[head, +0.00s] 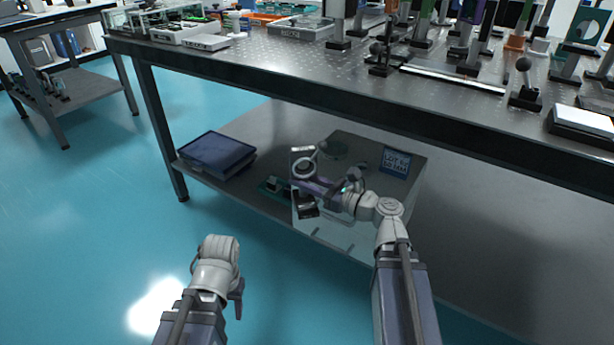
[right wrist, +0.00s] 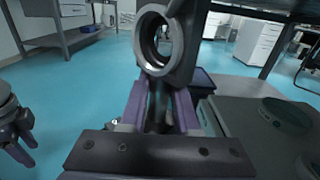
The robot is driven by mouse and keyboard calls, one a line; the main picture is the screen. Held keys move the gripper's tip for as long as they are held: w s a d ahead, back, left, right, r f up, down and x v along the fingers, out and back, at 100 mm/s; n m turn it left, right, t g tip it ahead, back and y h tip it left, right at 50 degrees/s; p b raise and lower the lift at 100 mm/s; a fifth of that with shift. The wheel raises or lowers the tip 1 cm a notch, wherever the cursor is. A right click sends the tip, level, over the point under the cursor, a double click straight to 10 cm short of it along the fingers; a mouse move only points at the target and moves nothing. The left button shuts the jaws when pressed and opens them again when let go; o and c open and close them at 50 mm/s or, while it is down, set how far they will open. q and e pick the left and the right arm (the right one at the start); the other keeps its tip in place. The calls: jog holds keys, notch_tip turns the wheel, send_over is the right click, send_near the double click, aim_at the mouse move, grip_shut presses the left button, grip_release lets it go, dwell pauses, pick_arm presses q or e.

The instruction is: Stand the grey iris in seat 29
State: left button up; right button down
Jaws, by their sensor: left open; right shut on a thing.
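The grey iris (head: 304,169) is a ring on a dark mount, held above the lower shelf in the head view. In the right wrist view the iris (right wrist: 151,42) stands upright beyond the fingers, its ring opening showing. My right gripper (head: 318,187) is shut on its post; the purple fingers (right wrist: 160,105) lie either side of it. My left gripper (head: 239,300) is open and empty, low over the floor, and partly hidden by its own wrist. A blue card (head: 397,163) with white lettering stands on the shelf; I cannot read it surely. I cannot make out which place is seat 29.
A grey block with round marks (right wrist: 245,130) lies under the right arm on the lower shelf (head: 262,126). A dark blue box (head: 217,153) lies to the left. The crowded tabletop (head: 270,62) overhangs the shelf. Open floor (head: 90,220) lies left.

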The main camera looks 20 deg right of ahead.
aim_at(302, 148)
notch_tip(302, 148, up, 11)
jog(key=p, duration=1.1)
jog(key=shift+f, duration=0.15)
